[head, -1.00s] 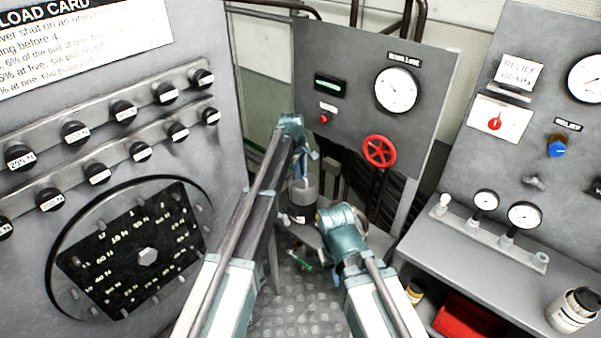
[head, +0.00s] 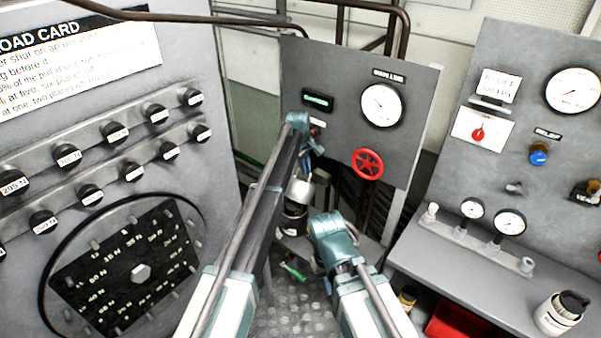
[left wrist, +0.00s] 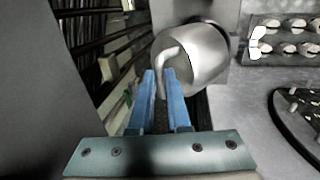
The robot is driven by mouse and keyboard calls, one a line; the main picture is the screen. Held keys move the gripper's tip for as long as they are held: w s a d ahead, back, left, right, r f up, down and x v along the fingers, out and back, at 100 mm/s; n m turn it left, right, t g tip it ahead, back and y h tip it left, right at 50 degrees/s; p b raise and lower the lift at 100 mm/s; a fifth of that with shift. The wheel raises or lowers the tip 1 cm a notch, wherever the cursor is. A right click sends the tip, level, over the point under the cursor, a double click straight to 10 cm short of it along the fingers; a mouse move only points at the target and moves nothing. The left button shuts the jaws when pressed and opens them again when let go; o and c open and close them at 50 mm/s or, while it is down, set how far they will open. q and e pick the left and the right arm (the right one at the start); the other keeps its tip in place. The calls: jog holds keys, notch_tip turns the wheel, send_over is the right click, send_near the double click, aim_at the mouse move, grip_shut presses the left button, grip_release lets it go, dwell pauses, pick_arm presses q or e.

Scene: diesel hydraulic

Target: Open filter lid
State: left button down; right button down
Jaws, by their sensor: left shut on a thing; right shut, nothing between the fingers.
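The filter lid (head: 301,190) is a light grey metal cap with a bent bar handle. It sits tilted over the dark filter body (head: 294,218) at the centre of the head view. In the left wrist view the lid (left wrist: 201,58) lies just ahead of the fingers, its handle between them. My left gripper (head: 308,172) is shut on that handle; its blue fingers (left wrist: 160,85) show in the wrist view. Whether the lid still touches the body is unclear. My right gripper (head: 326,280) is lower, right of the filter, shut and empty, mostly hidden by its wrist.
A grey panel with a gauge (head: 382,105) and red handwheel (head: 367,163) stands behind the filter. A knob-covered load panel (head: 85,165) is at left. A gauge bench (head: 465,255) is at right. A green-handled item (head: 293,271) lies below the filter.

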aim_at(303, 180)
pick_arm(q)
jog(key=shift+w+d, duration=0.3)
jog(key=shift+w, duration=0.1)
jog(key=c, duration=0.9)
grip_release()
jog(key=shift+r, duration=0.15)
jog(key=r+p, duration=0.4)
jog(key=s+a+r+p, duration=0.1)
jog(key=r+p, duration=0.4)
jog(key=s+r+p, duration=0.1)
jog(key=r+p, duration=0.3)
jog(key=shift+s+a+r+p, duration=0.15)
jog(key=shift+a+p, duration=0.15)
jog(key=shift+a, duration=0.05)
